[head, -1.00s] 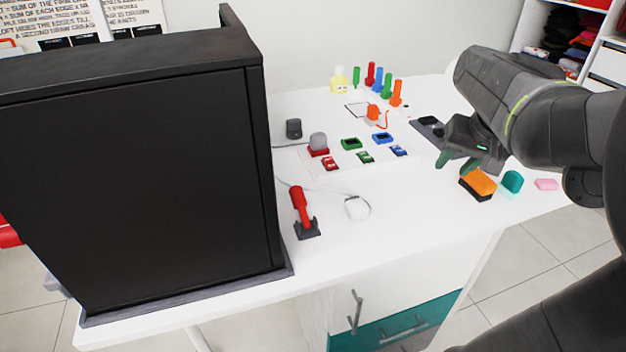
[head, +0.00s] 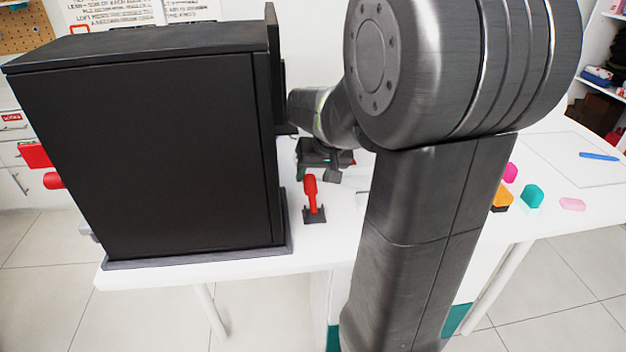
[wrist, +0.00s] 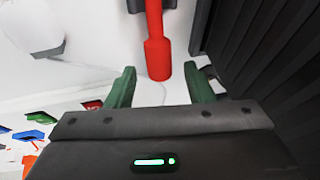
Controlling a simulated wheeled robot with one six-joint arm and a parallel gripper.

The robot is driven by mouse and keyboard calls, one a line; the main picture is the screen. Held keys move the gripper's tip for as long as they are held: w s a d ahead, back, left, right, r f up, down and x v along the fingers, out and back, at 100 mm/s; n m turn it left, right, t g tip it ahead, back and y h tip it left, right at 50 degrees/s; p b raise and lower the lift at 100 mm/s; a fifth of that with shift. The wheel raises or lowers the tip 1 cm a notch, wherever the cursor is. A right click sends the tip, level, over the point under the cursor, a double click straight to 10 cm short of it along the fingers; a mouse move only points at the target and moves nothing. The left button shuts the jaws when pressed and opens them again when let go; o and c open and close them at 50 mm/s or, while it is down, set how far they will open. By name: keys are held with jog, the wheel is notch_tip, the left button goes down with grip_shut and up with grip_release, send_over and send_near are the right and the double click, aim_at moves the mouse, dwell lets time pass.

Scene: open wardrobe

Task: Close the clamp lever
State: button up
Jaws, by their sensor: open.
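The clamp lever (head: 310,188) is a red handle standing up from a dark base (head: 314,214) on the white table, just right of the big black cabinet. My gripper (head: 321,168) is behind the lever in the head view, partly hidden by my own arm. In the wrist view, the lever's red handle (wrist: 157,50) comes down from the top, its thick end near the gap between the green fingertips of my open gripper (wrist: 160,88). The fingers are on either side of the handle's line, and neither visibly touches it. Part of the dark base shows at the top.
The black cabinet (head: 150,150) stands close on the left and shows as a ribbed dark wall (wrist: 270,60) in the wrist view. A white object (wrist: 35,28) lies at upper left there. Orange (head: 502,198) and teal (head: 531,196) blocks sit at the table's right.

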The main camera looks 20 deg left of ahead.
aim_at(311, 181)
jog(key=shift+x, duration=1.85)
grip_shut()
